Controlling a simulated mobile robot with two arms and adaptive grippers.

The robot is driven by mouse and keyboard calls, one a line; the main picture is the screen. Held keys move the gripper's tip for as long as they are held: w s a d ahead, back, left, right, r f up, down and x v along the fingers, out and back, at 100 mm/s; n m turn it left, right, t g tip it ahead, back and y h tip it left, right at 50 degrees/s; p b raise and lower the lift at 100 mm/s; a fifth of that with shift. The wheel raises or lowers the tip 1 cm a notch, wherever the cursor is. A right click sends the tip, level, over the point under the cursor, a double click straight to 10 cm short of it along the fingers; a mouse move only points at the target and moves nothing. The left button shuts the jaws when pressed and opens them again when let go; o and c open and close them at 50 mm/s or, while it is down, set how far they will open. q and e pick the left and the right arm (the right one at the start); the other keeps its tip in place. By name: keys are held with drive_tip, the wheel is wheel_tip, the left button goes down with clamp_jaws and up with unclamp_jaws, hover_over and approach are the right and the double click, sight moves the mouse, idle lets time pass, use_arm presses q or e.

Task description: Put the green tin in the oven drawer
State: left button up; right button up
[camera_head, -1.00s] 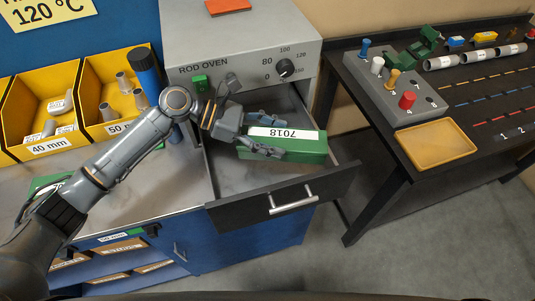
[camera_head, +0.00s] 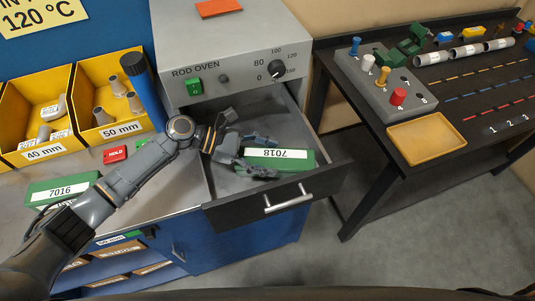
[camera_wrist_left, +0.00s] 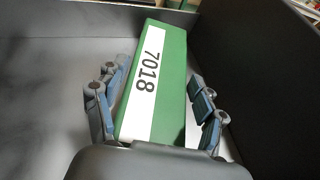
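The green tin with the white label 7018 (camera_head: 295,161) lies inside the open oven drawer (camera_head: 325,186), label up. It also shows in the left wrist view (camera_wrist_left: 165,85), long and flat-sided. My left gripper (camera_head: 266,155) is down in the drawer with its fingers on either side of the tin. In the left wrist view the fingers (camera_wrist_left: 160,95) are spread, with narrow gaps between them and the tin's sides. The tin's underside is hidden. My right gripper is not in view.
The rod oven (camera_head: 235,60) stands above the drawer. Another green tin labelled 7016 (camera_head: 62,188) lies on the bench at left, near a red HOLD block (camera_head: 115,154) and yellow bins (camera_head: 35,115). A dark table (camera_head: 440,150) with a yellow tray (camera_head: 427,138) stands at right.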

use_arm(q)
drive_tip(key=shift+o, duration=0.6)
drive_tip(key=shift+a, duration=0.1)
drive_tip(key=shift+w+a+r, duration=0.1)
drive_tip(key=shift+a+r, duration=0.05)
drive_tip(key=shift+a, duration=0.2)
drive_tip(key=b+v, duration=0.3)
drive_tip(key=v, duration=0.7)
drive_tip(key=shift+a+r+b, duration=0.15)
drive_tip(key=shift+b, duration=0.2)
drive_tip(key=shift+a+r, duration=0.25)
drive_tip(key=shift+a, duration=0.05)
